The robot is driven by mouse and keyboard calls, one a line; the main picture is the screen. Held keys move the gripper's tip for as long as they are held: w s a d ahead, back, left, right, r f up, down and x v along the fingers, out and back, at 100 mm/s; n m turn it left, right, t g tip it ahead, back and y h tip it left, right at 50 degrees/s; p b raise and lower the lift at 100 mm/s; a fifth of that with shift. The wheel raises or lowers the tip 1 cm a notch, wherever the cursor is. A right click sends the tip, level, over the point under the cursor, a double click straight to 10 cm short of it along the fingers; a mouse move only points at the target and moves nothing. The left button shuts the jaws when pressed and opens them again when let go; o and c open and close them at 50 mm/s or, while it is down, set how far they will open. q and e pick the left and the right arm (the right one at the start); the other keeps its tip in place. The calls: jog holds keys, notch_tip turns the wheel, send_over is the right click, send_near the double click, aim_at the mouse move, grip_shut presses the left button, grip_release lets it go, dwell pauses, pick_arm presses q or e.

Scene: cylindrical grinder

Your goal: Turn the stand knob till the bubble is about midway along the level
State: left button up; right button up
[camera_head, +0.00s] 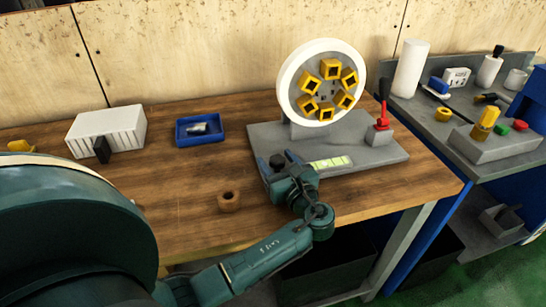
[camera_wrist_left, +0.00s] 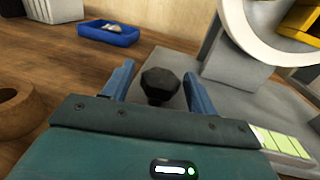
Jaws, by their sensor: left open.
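The grey stand (camera_head: 375,155) carries a white round disc (camera_head: 289,85) with several yellow square sockets. Its dark faceted knob (camera_wrist_left: 160,84) stands at the near left corner of the base and shows small in the head view (camera_head: 277,161). My left gripper (camera_wrist_left: 157,78) is open, with one blue finger on each side of the knob; I cannot tell whether they touch it. In the head view the gripper (camera_head: 280,163) is over that corner. The yellow-green level (camera_head: 331,163) lies on the base to its right. The bubble is too small to place. The wrist view shows part of the level (camera_wrist_left: 283,145).
A brown ring (camera_head: 229,202) lies on the wooden table left of my forearm. A blue tray (camera_head: 200,130) and a white ribbed box (camera_head: 107,130) stand further left. A cluttered grey bench stands at right.

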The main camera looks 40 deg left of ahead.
pick_arm(q)
jog(key=shift+w+a, duration=0.1)
pick_arm(e)
jog(key=shift+w+a, duration=0.1)
jog(key=shift+a, duration=0.15)
pick_arm(q)
jog(key=shift+c, duration=0.4)
